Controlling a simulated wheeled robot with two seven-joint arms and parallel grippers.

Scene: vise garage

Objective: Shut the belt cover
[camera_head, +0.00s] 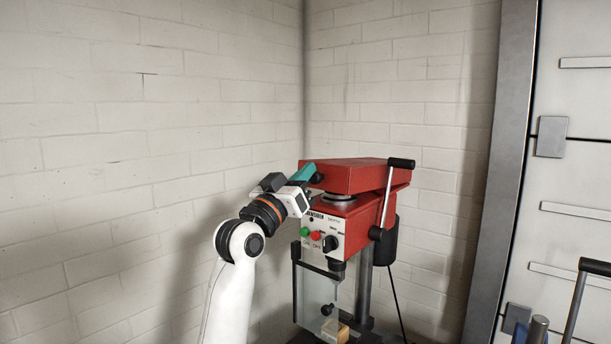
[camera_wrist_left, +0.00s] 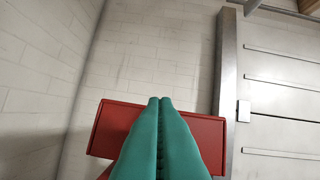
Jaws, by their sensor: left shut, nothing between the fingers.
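The red belt cover (camera_head: 350,176) sits on top of the red drill press (camera_head: 345,212). A narrow gap with a pale round part shows between the cover and the press head. My left gripper (camera_head: 310,172), with teal fingers, is shut and empty at the cover's left end; I cannot tell whether it touches. In the left wrist view the closed fingers (camera_wrist_left: 159,101) point across the cover (camera_wrist_left: 114,122) and hide its middle. My right gripper is not in view.
A lever with a black grip (camera_head: 400,163) stands at the press's right side. A clear guard (camera_head: 315,292) and a wooden block (camera_head: 335,331) are below the head. Brick walls stand behind and left. A grey metal door (camera_head: 570,180) is at the right.

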